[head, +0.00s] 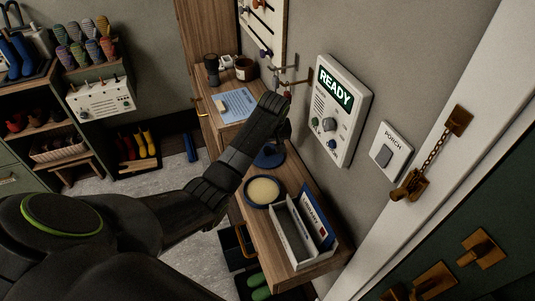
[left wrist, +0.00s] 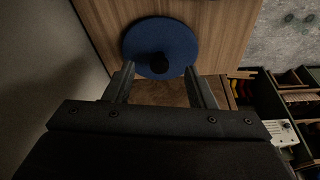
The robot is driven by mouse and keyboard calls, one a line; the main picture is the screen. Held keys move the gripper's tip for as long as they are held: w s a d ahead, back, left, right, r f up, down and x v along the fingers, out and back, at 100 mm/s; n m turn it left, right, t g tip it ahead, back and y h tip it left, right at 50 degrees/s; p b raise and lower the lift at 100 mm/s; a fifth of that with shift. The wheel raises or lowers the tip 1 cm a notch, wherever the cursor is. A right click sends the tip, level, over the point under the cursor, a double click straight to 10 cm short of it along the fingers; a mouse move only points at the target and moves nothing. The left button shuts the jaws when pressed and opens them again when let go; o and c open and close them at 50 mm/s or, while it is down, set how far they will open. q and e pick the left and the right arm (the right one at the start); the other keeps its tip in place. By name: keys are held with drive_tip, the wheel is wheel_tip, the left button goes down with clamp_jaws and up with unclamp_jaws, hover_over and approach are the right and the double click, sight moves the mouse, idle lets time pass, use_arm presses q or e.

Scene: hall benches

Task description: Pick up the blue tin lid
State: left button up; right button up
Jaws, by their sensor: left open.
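The blue tin lid (head: 270,156) is a round blue disc lying on the wooden bench top, partly hidden by my left arm in the head view. In the left wrist view the lid (left wrist: 175,33) lies flat ahead of the fingers, with a dark round knob (left wrist: 158,64) on it. My left gripper (left wrist: 160,84) is open and empty. Its two fingers point at the lid, one towards each side of the knob, and I cannot tell the exact gap. In the head view the left gripper (head: 277,108) reaches over the bench near the wall. My right gripper is not in view.
A blue-rimmed round tin (head: 263,206) with a pale inside stands nearer on the bench, beside a white open box (head: 284,233). A wall panel reading READY (head: 342,110) is close on the right. A blue sheet (head: 235,104), a dark jar (head: 245,69) and a cup stand farther back.

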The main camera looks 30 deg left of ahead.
sight(267, 149)
use_arm(q)
drive_tip(key=shift+w+a, duration=0.7)
drive_tip(key=shift+w, duration=0.15)
drive_tip(key=shift+x, duration=2.5)
drive_tip(key=shift+c, duration=0.4)
drive_tip(key=c, duration=1)
